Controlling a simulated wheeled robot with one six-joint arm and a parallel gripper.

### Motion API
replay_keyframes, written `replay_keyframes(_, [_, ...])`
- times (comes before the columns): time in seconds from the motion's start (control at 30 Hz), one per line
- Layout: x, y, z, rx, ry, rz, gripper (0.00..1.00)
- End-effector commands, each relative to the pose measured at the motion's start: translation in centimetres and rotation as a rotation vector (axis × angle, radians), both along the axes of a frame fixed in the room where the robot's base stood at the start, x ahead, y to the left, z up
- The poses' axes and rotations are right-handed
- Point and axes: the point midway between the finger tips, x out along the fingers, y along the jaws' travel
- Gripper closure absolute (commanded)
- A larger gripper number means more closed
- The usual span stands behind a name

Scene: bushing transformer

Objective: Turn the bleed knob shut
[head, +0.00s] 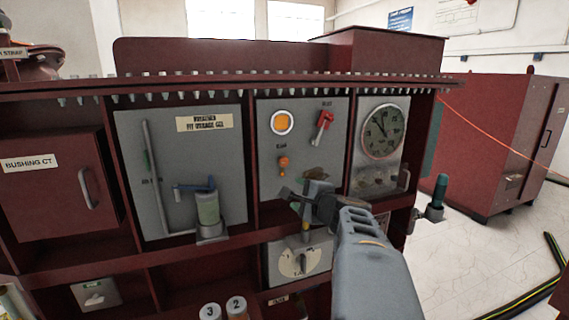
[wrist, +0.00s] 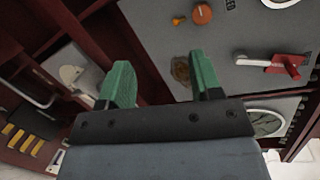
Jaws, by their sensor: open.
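An orange knob (head: 283,162) sits on the grey middle panel, below a round amber window; its small label is too blurred to read, but it looks like the bleed knob. In the wrist view the orange knob (wrist: 202,13) is at the top edge, with a small orange piece beside it. My gripper (head: 300,195) is in front of the panel's lower part, below and slightly right of the knob. In the wrist view my gripper (wrist: 163,78) shows two green fingers wide apart, with nothing between them. The knob is apart from both fingers.
A red lever (head: 323,122) is right of the amber window (head: 282,122). A dial gauge (head: 385,130) is further right. A green cylinder with a blue handle (head: 207,205) stands left. A selector dial (head: 299,262) is below my gripper. Red cabinet dividers frame the panels.

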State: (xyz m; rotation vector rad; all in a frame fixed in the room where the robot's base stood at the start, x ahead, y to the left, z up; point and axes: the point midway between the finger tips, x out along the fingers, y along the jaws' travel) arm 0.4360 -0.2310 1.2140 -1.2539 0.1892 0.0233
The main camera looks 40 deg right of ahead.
Motion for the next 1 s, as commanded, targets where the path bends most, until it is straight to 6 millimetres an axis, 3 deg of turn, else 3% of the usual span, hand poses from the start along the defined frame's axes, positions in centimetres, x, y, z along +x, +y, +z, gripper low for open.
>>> replay_keyframes(0.2, [0.3,-1.4,3.2,0.110,-0.147,-0.081,0.41])
replay_keyframes(0.43, [1.5,-2.0,3.8,0.148,-0.179,-0.106,0.41])
replay_keyframes(1.0, [11.3,-3.7,3.8,0.146,-0.175,-0.106,0.41])
